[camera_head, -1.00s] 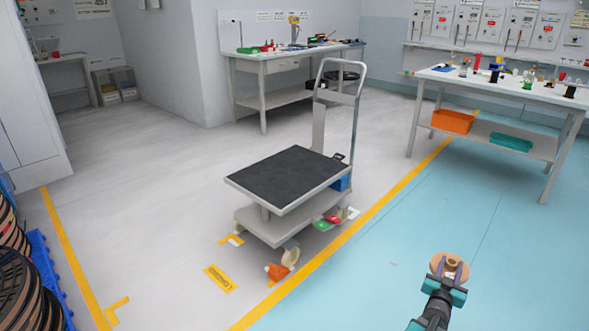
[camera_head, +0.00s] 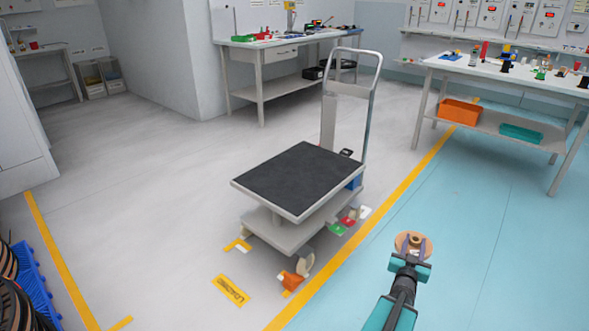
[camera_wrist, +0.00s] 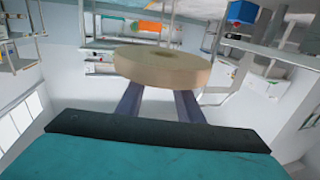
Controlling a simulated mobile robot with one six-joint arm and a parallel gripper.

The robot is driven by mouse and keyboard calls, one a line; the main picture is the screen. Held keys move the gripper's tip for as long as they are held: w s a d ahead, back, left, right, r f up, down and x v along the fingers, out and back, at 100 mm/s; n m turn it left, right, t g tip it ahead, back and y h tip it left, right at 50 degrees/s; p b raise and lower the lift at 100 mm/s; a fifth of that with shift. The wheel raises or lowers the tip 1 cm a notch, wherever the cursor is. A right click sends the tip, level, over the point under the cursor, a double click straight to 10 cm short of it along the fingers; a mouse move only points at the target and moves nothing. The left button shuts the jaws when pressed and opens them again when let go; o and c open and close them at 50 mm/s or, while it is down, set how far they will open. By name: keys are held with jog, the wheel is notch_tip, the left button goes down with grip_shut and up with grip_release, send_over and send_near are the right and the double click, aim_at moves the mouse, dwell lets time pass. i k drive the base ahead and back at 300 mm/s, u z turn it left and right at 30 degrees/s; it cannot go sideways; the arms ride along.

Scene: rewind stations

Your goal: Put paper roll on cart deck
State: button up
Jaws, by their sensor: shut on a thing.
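The paper roll (camera_head: 424,241) is a tan disc-like roll with a hole in its middle. It is held in the air by my gripper (camera_head: 411,252), over the blue floor at the lower right of the head view. In the wrist view the roll (camera_wrist: 160,68) sits between the two finger tips (camera_wrist: 160,88), and my gripper is shut on it. The cart deck (camera_head: 300,180) is a dark mat with a grey rim, in the middle of the head view. Its top looks empty. My gripper is to the right of the cart and nearer to me, apart from it.
The cart's tall handle (camera_head: 371,100) rises at its far right corner. A workbench (camera_head: 440,66) with small items stands at the back right, another (camera_head: 270,42) at the back. Dark reels on a blue pallet (camera_head: 38,282) are at the left edge.

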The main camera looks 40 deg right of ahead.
aim_at(281, 184)
jog(key=u, duration=0.15)
jog(key=i, duration=1.05)
jog(key=u, duration=0.05)
